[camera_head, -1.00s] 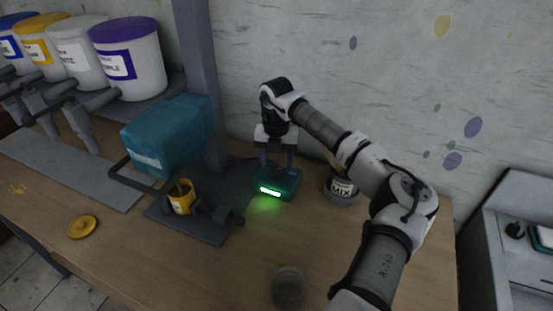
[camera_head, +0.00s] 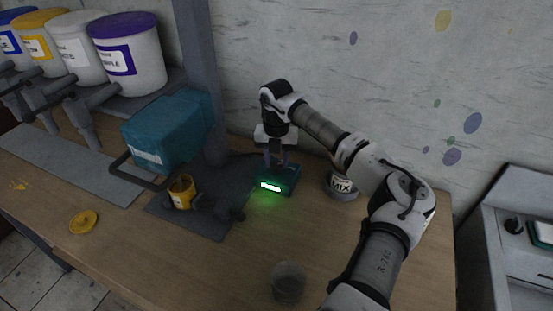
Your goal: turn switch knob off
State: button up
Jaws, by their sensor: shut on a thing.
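A small teal switch box (camera_head: 291,181) with a lit green-white front display sits on the wooden bench, right of the mixing machine. The display casts a green glow on the bench. My gripper (camera_head: 276,164) points straight down at the top of this box. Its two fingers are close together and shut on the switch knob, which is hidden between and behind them. I cannot see the knob's angle.
The teal mixing machine (camera_head: 165,132) and its yellow cup (camera_head: 182,192) stand left of the box. A MIX can (camera_head: 342,186) is close on the right. A clear cup (camera_head: 288,282) stands in front, and a yellow lid (camera_head: 84,222) lies left.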

jog(key=shift+f+n+b, duration=0.1)
jog(key=shift+n+b, duration=0.2)
jog(key=shift+b, duration=0.05)
jog(key=shift+n+b, duration=0.9)
jog(key=shift+b, duration=0.1)
jog(key=n+b, duration=0.2)
jog(key=shift+a+n, duration=0.1)
jog(key=shift+n, duration=0.2)
jog(key=n+b, duration=0.2)
jog(key=n, duration=0.1)
jog(key=shift+n, duration=0.3)
jog(key=shift+a+n+b, duration=0.1)
jog(key=shift+n+b, duration=0.45)
jog(key=shift+n, duration=0.95)
jog(key=o, duration=1)
jog(key=shift+s, duration=0.1)
